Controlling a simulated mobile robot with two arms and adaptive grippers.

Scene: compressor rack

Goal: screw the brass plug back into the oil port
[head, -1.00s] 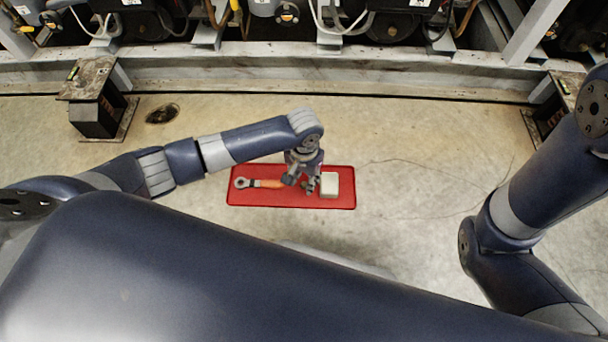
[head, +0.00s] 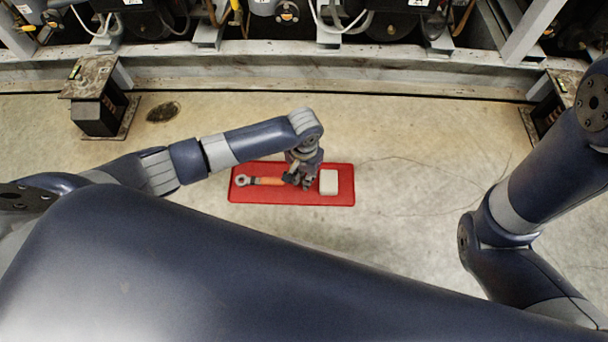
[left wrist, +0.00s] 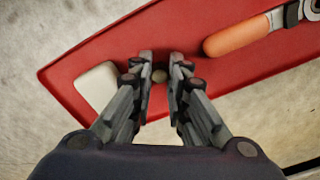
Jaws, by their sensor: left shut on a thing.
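My left gripper (head: 301,182) points down over the red mat between an orange-handled ratchet and a pale block. In the left wrist view, its two fingers (left wrist: 160,76) are shut on a small round dull-tan piece, the plug (left wrist: 159,76), which sits between the fingertips close above the mat. In the head view the plug is hidden by the gripper. I cannot pick out the oil port among the machines at the back. My right gripper is out of view; only part of that arm shows at the right.
The red mat (head: 262,196) lies on bare concrete. On it are the ratchet (head: 267,181) and the pale block (head: 328,182); the block lies close beside the gripper. A steel rail (head: 300,72) and compressors run along the back. A dark stand (head: 98,108) is at the left.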

